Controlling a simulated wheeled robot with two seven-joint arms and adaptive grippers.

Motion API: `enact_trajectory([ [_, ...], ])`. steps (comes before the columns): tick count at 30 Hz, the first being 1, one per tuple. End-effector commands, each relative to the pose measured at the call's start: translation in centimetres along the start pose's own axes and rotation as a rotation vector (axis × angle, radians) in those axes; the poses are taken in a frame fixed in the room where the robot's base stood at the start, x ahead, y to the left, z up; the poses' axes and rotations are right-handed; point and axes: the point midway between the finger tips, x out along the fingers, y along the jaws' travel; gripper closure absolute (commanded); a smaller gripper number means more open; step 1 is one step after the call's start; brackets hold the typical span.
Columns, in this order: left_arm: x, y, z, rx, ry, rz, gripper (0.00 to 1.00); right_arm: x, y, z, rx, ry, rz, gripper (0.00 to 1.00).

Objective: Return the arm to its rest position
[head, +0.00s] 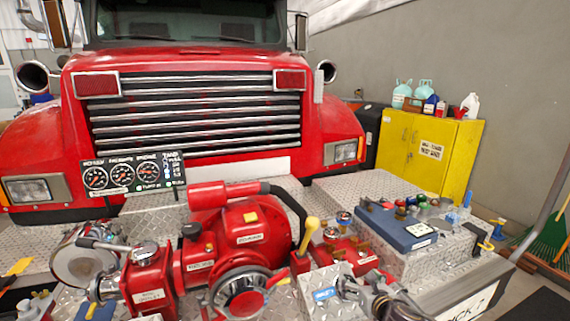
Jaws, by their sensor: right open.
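I cannot make out my left gripper in this view.
A gauge panel (132,174) stands at the left before the red truck's grille (195,115). A blue case (396,228) with coloured caps lies on the diamond-plate box to the right. A yellow cabinet (428,150) stands by the wall. The space above the bumper box is open.

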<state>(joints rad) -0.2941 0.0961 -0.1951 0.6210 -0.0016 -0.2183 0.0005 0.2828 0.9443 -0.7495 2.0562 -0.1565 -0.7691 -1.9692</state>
Motion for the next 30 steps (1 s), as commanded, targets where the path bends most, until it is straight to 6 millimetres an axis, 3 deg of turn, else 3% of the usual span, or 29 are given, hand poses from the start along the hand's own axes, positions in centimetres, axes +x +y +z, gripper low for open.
enact_trajectory([
  [16,0.0,-0.1,0.1,0.001,-0.002,-0.001,0.6,-0.5,1.0,-0.7,0.118,0.018,-0.004,0.11],
  [25,0.0,-0.1,0.1,0.001,-0.001,-0.001,0.6,-1.4,2.5,-1.8,0.315,0.05,-0.018,0.11],
  [30,0.0,-0.1,0.0,0.001,-0.001,-0.001,0.6,-2.4,3.9,-3.0,0.518,0.085,-0.04,0.11],
])
